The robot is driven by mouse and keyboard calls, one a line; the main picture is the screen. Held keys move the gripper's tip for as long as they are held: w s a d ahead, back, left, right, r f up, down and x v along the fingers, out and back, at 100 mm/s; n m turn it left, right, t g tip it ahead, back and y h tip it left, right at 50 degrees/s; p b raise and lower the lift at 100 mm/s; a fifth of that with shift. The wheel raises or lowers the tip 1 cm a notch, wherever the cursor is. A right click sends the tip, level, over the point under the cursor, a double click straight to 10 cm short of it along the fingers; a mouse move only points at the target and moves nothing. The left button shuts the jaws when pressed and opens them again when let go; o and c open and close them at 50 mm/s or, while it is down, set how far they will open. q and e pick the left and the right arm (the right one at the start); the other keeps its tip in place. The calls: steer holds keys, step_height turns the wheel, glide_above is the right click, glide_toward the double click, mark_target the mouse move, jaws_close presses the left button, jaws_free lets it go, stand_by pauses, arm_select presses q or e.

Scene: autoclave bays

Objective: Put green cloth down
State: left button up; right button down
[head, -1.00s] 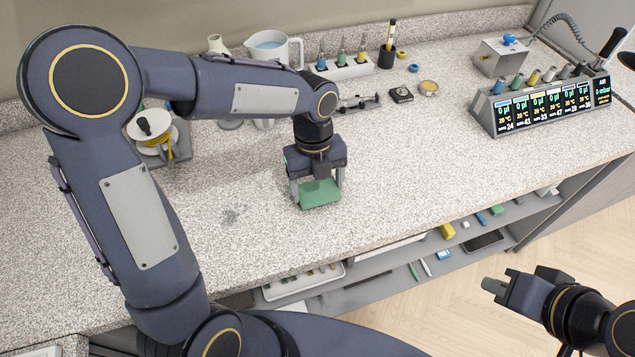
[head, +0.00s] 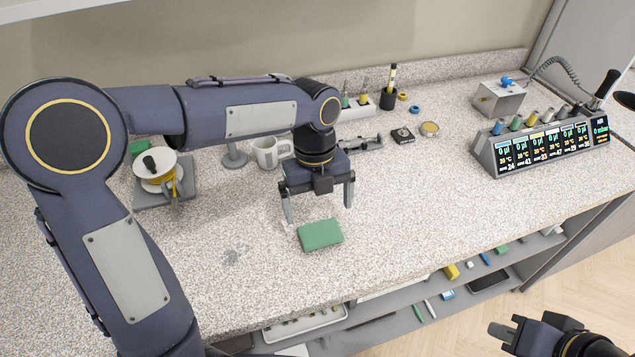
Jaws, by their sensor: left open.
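The green cloth (head: 320,235) is a small folded pad lying flat on the speckled countertop (head: 400,220). My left gripper (head: 319,214) is open above and just behind the cloth, with its fingers spread wide. Nothing is between the fingers, and the gripper looks apart from the cloth. My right gripper (head: 502,340) is at the lower right, in front of the counter and away from the cloth. Its fingertips show only partly.
A unit with lit displays (head: 545,145) is at the right. A shelf (head: 400,300) with small items runs below the front edge. The counter right of the cloth is clear.

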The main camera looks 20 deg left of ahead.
mark_target(317, 224)
arm_select(q)
step_height(317, 224, up, 6)
steer(key=s+a+n+t+h, duration=0.1)
steer(key=s+a+n+t, duration=0.2)
steer(key=s+a+n, duration=0.65)
steer(key=s+f+n+t+h, duration=0.1)
steer(key=s+n, duration=0.3)
steer(key=n, duration=0.6)
steer(key=s+d+f+n+t, duration=0.1)
steer(key=s+f+n+t, duration=0.2)
steer(key=n, duration=0.8)
steer(key=shift+s+h, duration=0.35)
steer(key=shift+h, duration=0.05)
steer(key=shift+o, duration=0.2)
steer(key=shift+w+n, duration=0.1)
steer(key=shift+n, duration=0.15)
